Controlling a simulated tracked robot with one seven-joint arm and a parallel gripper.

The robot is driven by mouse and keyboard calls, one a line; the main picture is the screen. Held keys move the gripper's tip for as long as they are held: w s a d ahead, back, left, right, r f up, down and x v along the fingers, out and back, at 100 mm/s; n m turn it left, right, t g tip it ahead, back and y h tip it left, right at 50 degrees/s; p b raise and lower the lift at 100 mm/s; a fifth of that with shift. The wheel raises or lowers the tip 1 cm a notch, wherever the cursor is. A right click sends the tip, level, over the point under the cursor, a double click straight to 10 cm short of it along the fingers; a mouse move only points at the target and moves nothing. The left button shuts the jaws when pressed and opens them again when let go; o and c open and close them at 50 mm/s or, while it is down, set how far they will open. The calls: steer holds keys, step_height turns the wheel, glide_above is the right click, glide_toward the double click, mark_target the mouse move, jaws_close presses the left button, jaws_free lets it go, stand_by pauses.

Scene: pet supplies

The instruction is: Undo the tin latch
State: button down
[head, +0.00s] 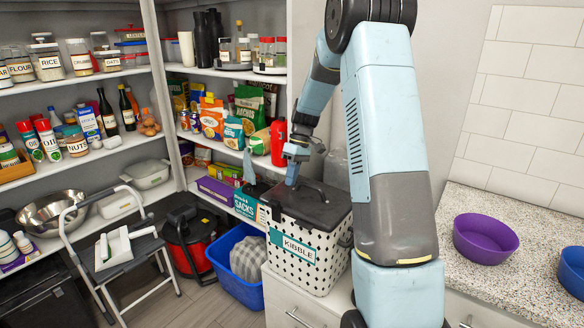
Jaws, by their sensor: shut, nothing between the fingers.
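The kibble tin (324,247) is a white box with black dots and a teal "KIBBLE" label. It stands on the counter at the middle of the head view. Its dark lid (310,207) is on and has a dark handle on top. My gripper (291,183) is shut and empty, pointing down at the back left part of the lid. I cannot tell whether it touches the lid. A small dark part, perhaps a latch (345,238), shows on the tin's right side, partly hidden by my arm.
A purple bowl (485,238) and a blue bowl (573,270) stand on the speckled counter (455,205) at right. Pantry shelves with jars and packets stand behind and left. A step stool (117,250) and a blue basket (229,278) are on the floor.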

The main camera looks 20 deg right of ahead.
mark_target(282, 202)
steer(key=x, duration=0.3)
steer(key=shift+f, duration=0.1)
steer(key=shift+s+a, duration=0.7)
steer(key=shift+a, duration=0.3)
steer(key=shift+s+a, duration=0.45)
steer(key=shift+a, duration=0.25)
